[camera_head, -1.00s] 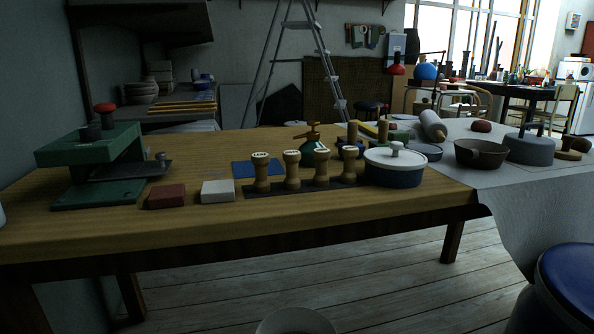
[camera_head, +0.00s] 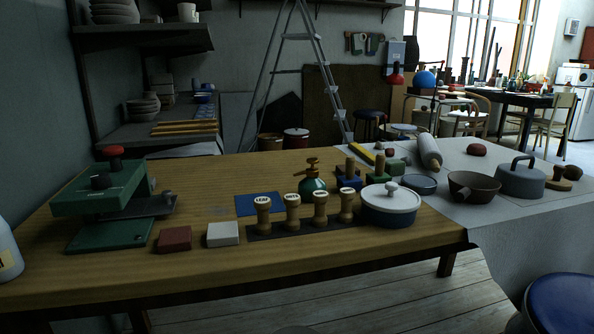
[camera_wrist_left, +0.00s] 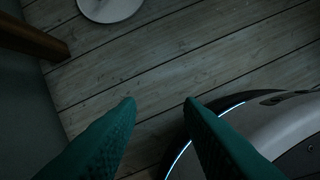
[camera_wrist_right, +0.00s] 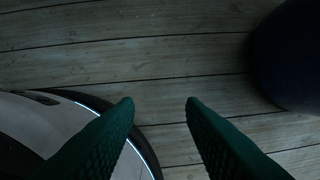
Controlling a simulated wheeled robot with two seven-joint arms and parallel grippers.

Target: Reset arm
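My left gripper (camera_wrist_left: 158,102) shows in the left wrist view with its two green fingers apart and nothing between them. It points down at the wooden floor, with my round base beside it at the right. My right gripper (camera_wrist_right: 160,102) shows in the right wrist view, also with fingers apart and empty above the floor. My base is at the lower left there. Neither arm shows in the head view. Both grippers are away from the wooden table (camera_head: 330,255).
On the table stand a green press (camera_head: 110,200), a red block (camera_head: 174,239), a white block (camera_head: 222,234), several wooden stamps (camera_head: 292,212) and a lidded pot (camera_head: 389,206). A blue-topped bin (camera_head: 568,303) stands at the lower right. A dark round object (camera_wrist_right: 290,55) is right of my right gripper.

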